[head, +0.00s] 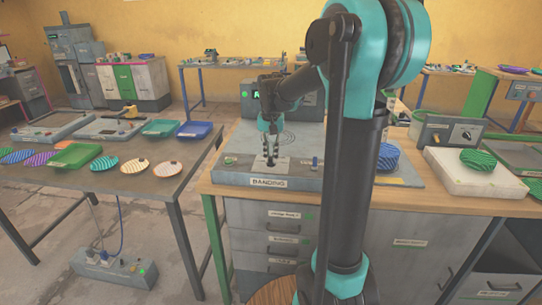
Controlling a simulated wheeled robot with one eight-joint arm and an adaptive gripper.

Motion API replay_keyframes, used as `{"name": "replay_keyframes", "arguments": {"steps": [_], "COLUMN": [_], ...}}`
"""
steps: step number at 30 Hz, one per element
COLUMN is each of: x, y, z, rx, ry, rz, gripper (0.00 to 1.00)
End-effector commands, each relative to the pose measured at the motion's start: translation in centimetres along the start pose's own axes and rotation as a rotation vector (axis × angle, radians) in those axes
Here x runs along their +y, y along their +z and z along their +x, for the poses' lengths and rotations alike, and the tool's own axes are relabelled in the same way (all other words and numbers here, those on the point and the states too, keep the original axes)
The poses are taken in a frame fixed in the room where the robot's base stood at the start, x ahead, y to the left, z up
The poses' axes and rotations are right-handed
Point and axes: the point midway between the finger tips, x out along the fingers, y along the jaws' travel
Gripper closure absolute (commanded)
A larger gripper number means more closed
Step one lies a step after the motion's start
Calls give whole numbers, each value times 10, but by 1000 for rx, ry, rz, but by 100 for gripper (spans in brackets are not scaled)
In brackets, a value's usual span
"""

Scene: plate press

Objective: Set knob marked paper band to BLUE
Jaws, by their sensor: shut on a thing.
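The banding machine (290,181) is a grey unit with a "BANDING" label on its front, standing on the wooden bench. My gripper (270,160) points down at the front middle of its top panel. Its fingers are shut on a small dark knob there, mostly hidden between them. The knob's marking and the position it points to are too small to read. A small control (229,161) sits at the panel's left, and another, bluish one (315,163) at its right.
My arm crosses the picture and hides part of the machine. A blue ribbed plate stack (388,158) stands right of it. A green ribbed plate (478,161) lies on a white block (465,183). The left table (130,187) holds several plates and trays.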

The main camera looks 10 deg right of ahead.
Motion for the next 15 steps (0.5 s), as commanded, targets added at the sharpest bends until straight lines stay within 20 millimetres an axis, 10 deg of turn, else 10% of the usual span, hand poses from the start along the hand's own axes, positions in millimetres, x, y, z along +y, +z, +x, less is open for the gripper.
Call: {"name": "replay_keyframes", "arguments": {"steps": [6, 15], "x": [0, 0], "y": [0, 0], "z": [0, -1], "rx": [1, 0], "ry": [0, 0], "rz": [0, -1], "gripper": [68, 68]}}
